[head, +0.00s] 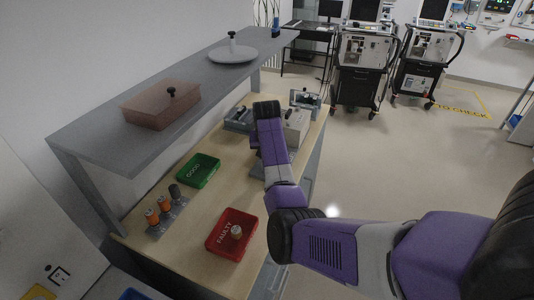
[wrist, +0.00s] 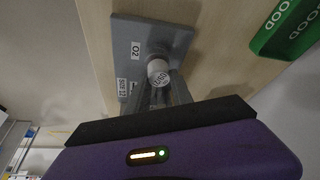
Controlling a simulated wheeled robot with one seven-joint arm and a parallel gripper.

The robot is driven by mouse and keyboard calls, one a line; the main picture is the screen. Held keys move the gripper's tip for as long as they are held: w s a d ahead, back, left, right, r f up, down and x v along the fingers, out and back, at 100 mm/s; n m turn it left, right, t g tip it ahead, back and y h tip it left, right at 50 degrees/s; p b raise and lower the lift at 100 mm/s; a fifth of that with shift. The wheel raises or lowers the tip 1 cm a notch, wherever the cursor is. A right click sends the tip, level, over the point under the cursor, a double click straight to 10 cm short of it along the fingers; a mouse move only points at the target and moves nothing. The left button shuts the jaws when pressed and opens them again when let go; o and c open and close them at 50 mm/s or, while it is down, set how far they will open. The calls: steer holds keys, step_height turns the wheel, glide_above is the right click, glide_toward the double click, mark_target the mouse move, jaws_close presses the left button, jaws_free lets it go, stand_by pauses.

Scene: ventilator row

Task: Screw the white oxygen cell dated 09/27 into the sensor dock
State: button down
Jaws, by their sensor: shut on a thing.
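My gripper (wrist: 159,88) is shut on a white cell (wrist: 158,72) in the wrist view. The cell's printed top faces the camera; its date is too small to read surely. It is over the grey sensor dock (wrist: 174,31), whose plate has an "O2" label. A darker round part shows behind the cell. I cannot tell how far the cell is seated in the dock. In the head view my arm hides the gripper tips and the held cell. Another white cell (head: 236,231) stands in the red FAULTY tray (head: 219,247).
A green GOOD tray (head: 187,178) lies left of my arm. A rack (head: 178,211) holds orange cells and a dark one. Grey and white devices (head: 297,126) stand behind my arm. A shelf (head: 100,140) overhangs the bench's left side. Bare wood (head: 210,205) lies between the trays.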

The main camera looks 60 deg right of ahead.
steer(key=shift+m+g, duration=0.3)
steer(key=shift+m, duration=0.5)
steer(key=shift+w+f+m+g+b, duration=0.1)
steer(key=shift+m+g+b, duration=0.35)
steer(key=shift+m, duration=0.65)
steer(key=shift+m+g+h+b, duration=0.3)
steer(key=shift+m+g+b, duration=0.55)
steer(key=shift+m, duration=0.95)
steer(key=c, duration=1.2)
jaws_free()
steer(key=shift+c, duration=0.2)
